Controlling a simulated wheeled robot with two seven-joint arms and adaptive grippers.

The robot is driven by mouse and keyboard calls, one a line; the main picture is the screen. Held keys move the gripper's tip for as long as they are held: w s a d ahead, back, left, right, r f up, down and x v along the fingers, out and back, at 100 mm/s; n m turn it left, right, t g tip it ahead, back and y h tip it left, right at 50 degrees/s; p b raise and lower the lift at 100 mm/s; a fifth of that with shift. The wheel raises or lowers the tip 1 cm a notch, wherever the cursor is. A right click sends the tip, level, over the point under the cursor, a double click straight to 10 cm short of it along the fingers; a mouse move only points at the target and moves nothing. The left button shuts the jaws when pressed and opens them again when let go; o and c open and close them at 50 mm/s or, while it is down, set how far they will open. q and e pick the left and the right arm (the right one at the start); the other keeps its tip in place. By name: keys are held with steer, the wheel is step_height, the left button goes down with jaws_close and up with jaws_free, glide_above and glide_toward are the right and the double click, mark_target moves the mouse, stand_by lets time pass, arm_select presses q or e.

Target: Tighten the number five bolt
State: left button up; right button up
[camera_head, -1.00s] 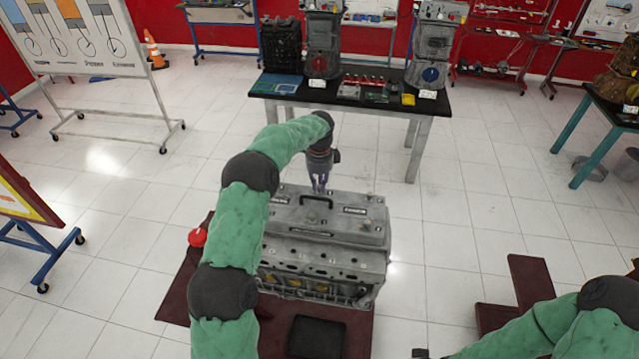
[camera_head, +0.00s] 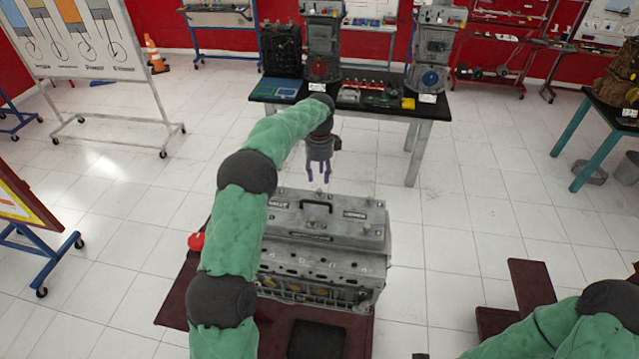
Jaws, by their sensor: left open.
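The grey engine block (camera_head: 325,250) stands on a dark red stand (camera_head: 345,335) in the middle of the head view. A black handle (camera_head: 316,204) rises from its top cover, and small bolts show on the cover and along the upper deck. The bolt numbers are too small to read, so I cannot tell which is number five. My left gripper (camera_head: 318,175) is open and empty, pointing down above the back edge of the cover, apart from it. My left arm hides the engine's left side. My right arm shows at the lower right; its gripper is not in view.
A black-topped table (camera_head: 385,109) with engine parts and tools stands behind the engine. A red knob (camera_head: 196,241) is at the stand's left. A whiteboard (camera_head: 90,35) on wheels is at the left.

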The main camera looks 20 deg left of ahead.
arm_select(q)
steer(key=shift+r, duration=2.65)
